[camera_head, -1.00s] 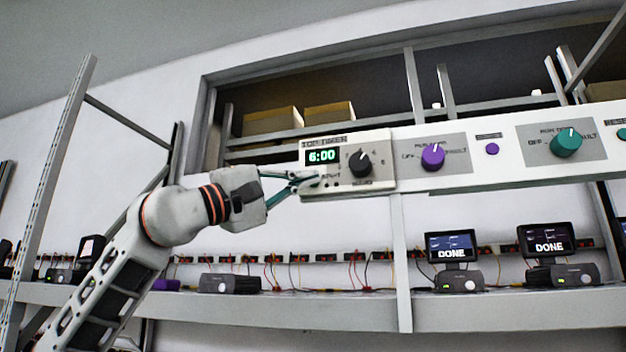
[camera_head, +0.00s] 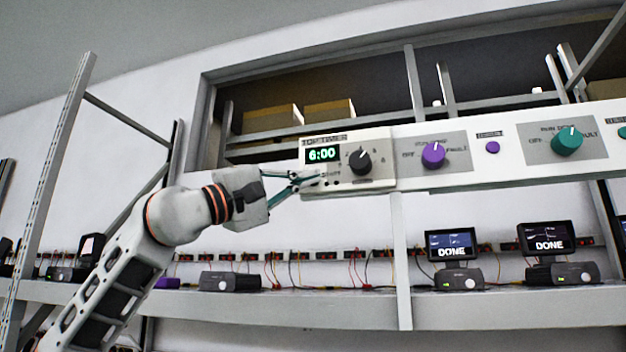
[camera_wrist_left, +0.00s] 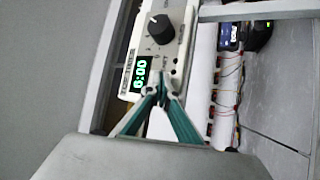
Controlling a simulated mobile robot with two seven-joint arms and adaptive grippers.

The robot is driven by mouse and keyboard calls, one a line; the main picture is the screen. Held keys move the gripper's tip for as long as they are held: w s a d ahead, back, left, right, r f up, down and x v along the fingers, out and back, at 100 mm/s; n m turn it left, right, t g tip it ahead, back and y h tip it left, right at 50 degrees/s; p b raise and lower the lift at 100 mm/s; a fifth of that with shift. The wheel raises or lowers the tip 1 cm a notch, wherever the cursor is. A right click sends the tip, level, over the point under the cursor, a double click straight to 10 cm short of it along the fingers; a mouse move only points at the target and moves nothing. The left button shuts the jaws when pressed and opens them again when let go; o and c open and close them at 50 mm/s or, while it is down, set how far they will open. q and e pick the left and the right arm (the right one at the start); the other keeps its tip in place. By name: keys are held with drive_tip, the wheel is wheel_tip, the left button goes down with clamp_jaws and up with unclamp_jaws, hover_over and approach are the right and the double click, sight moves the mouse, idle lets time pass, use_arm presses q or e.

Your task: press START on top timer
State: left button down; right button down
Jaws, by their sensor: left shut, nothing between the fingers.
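The top timer (camera_head: 344,184) is a pale box at the left end of a long panel. Its green display (camera_head: 322,155) reads 6:00, and a black knob (camera_head: 359,162) sits to the right of the display. My left gripper (camera_head: 314,179) is shut and empty, with its fingertips at the lower left of the timer face, just below the display. In the left wrist view the closed fingertips (camera_wrist_left: 161,92) lie over the timer's lower edge beside the display (camera_wrist_left: 140,74). They hide the START button area; I cannot tell whether they touch it. My right gripper is not in view.
The panel continues right with a purple knob (camera_head: 433,154) and a teal knob (camera_head: 567,141). Below, a shelf (camera_head: 300,307) holds several grey devices, with two screens (camera_head: 451,245) reading DONE. A metal upright (camera_head: 400,260) stands under the panel.

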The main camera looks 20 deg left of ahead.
use_arm(q)
drive_tip(key=shift+w, duration=0.15)
idle(0.3)
drive_tip(key=shift+s+f+b, duration=0.1)
drive_tip(key=shift+s+b, duration=0.35)
drive_tip(key=shift+s, duration=0.4)
drive_tip(key=s+b, duration=0.3)
drive_tip(key=s, duration=0.2)
drive_tip(key=shift+a, duration=0.1)
idle(0.8)
